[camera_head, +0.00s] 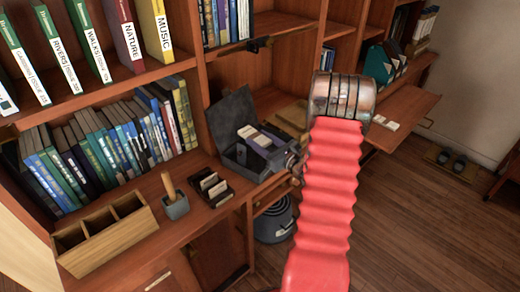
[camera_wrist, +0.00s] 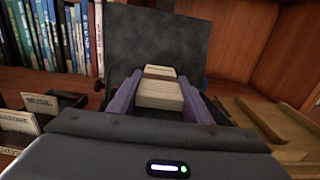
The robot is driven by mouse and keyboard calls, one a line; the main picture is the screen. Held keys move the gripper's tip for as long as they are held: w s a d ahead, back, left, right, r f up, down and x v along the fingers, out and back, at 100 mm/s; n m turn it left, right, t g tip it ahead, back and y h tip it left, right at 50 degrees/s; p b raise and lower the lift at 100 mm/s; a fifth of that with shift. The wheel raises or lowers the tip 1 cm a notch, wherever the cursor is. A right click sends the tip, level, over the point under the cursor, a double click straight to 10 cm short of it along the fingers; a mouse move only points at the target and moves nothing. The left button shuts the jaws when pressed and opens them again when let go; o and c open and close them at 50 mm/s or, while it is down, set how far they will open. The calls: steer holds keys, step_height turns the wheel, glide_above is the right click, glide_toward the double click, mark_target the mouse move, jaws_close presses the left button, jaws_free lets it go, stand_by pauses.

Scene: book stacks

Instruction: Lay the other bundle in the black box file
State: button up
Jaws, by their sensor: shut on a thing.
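The black box file (camera_head: 230,117) stands open on the shelf ledge in the head view, its lid raised at the back. The lid (camera_wrist: 165,38) fills the upper middle of the wrist view. My gripper (camera_head: 255,137) is at the box file, in front of the lid. In the wrist view its purple fingers (camera_wrist: 159,78) are shut on a cream card bundle with a brown band (camera_wrist: 158,94). The bundle lies level between them. My gripper hides most of the box's inside, so I cannot tell whether the bundle touches its floor or what else is in it.
A small dark card rack (camera_head: 213,188), a grey pot with a wooden handle (camera_head: 174,204) and a wooden compartment tray (camera_head: 105,237) stand to the left. Books (camera_head: 110,140) fill the shelf behind. A wooden tray (camera_wrist: 270,125) lies right of the box. Pale cards (camera_head: 386,123) lie farther right.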

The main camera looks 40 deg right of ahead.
steer(key=shift+f, duration=2.05)
steer(key=shift+f, duration=0.6)
steer(key=o, duration=1.1)
steer(key=shift+f, duration=0.1)
steer(key=shift+a, duration=0.1)
steer(key=shift+r, duration=0.35)
steer(key=s, duration=1.2)
steer(key=shift+d+r, duration=0.3)
steer(key=shift+r, duration=0.05)
